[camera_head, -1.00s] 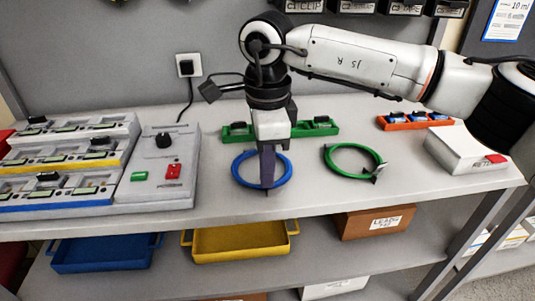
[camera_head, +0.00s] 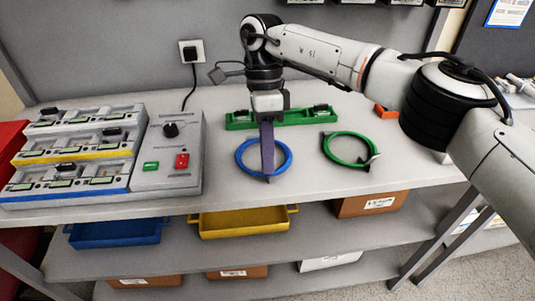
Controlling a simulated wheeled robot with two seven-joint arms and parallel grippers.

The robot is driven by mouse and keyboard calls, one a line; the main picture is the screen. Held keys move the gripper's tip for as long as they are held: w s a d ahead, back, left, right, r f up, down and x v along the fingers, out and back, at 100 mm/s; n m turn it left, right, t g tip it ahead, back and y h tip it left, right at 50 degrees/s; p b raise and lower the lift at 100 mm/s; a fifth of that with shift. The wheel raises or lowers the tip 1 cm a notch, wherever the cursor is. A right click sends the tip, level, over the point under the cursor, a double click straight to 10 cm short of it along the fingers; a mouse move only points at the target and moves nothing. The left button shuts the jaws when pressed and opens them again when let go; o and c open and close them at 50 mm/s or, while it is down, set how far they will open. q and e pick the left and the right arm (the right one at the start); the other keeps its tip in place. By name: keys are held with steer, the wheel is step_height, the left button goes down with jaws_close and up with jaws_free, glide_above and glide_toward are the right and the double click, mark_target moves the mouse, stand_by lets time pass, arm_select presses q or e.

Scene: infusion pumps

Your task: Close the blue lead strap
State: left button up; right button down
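The blue lead strap (camera_head: 242,166) lies on the table as a ring, in the middle of the head view. My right gripper (camera_head: 268,174) points down over the strap's right and front part. Its dark finger hides a piece of the ring, including the front where its ends may be. The fingers line up from this side, so I cannot tell whether they are apart or hold the strap. My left gripper is not in view.
A green strap (camera_head: 342,159) lies right of the blue one. A green tray (camera_head: 282,118) stands behind. A grey pump unit (camera_head: 168,178) with green and red buttons is at left. Blue (camera_head: 115,233) and yellow (camera_head: 243,224) trays sit on the lower shelf.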

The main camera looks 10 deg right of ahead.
steer(key=c, duration=2)
jaws_free()
